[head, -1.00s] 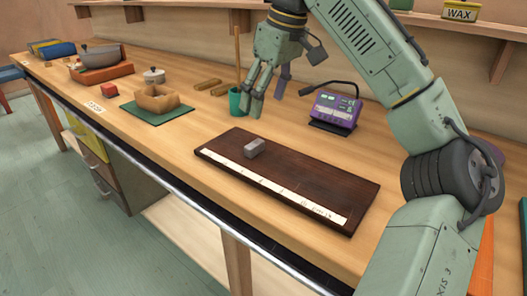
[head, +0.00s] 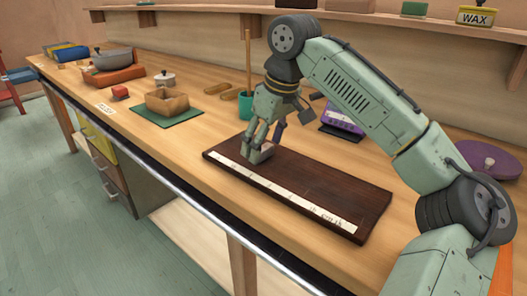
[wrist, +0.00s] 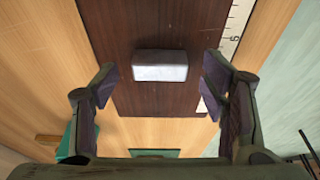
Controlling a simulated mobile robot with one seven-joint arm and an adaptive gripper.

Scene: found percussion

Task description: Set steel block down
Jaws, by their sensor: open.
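The steel block (wrist: 160,66) is a small pale grey bar. It lies on the dark brown board (wrist: 150,100), near its scale end. In the head view my gripper (head: 258,150) is down at the block, with its fingers around it and partly hiding it. In the wrist view my gripper (wrist: 160,84) is wide open. One finger is on each side of the block, with a clear gap to both. The block looks a little beyond the line of the fingertips; I cannot tell the exact height.
A white scale strip (head: 290,194) runs along the board's front edge. A teal cup (head: 245,106) with a stick stands just behind my gripper, and a purple device (head: 340,122) stands to its right. A wooden tray (head: 167,101) on a green mat sits to the left.

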